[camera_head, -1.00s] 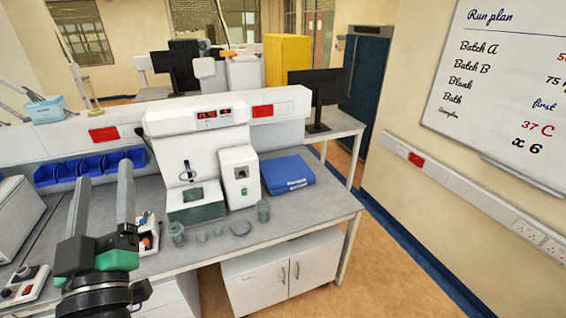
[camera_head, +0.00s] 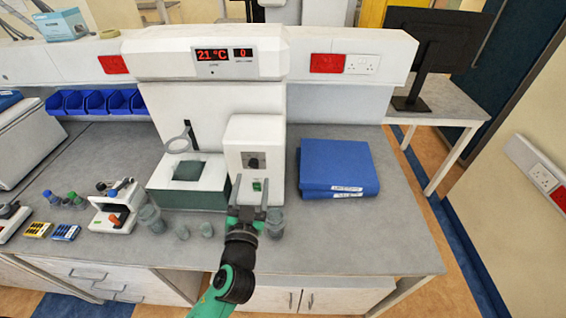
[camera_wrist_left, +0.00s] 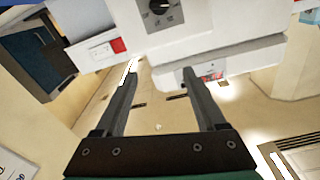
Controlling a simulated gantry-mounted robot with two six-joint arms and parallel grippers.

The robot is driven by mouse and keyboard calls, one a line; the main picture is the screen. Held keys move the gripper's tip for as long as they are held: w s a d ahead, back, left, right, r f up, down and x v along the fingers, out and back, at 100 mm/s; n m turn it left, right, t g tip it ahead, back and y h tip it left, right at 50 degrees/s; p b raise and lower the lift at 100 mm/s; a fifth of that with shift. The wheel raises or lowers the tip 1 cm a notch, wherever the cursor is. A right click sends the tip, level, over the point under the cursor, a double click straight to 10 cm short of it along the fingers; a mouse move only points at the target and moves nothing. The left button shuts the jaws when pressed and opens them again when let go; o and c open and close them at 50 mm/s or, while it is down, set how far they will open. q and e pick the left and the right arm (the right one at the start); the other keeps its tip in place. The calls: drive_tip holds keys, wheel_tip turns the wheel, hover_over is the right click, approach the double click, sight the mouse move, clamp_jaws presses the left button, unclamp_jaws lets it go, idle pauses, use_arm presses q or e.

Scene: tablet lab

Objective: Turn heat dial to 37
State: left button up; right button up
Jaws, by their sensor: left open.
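The heat dial (camera_head: 252,160) is a small dark knob on the front of a white control box (camera_head: 245,133). It also shows at the top edge of the left wrist view (camera_wrist_left: 160,5), partly cut off. The red display (camera_head: 210,55) on the white unit above reads 21 °C, with a 0 beside it. My left gripper (camera_head: 250,184) is open and empty, in front of the box and below the dial in the head view. In the left wrist view its two fingers (camera_wrist_left: 160,70) are spread and apart from the dial. The right gripper is not in view.
A grey cup (camera_head: 275,223) stands close to the gripper.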

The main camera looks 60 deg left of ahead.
sight(253, 167)
use_arm(q)
drive_tip(key=shift+s+a+f+b, duration=0.5)
drive_tip(key=shift+s+f+b, duration=0.5)
drive_tip(key=shift+f, duration=2.25)
drive_tip(key=shift+g, duration=0.3)
drive_tip(key=x, duration=1.1)
drive_tip(key=shift+w+a+f, duration=0.1)
drive_tip(key=shift+w+f, duration=0.05)
drive_tip(key=shift+w, duration=0.2)
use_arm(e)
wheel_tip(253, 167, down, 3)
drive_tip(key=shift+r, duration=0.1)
use_arm(q)
clamp_jaws()
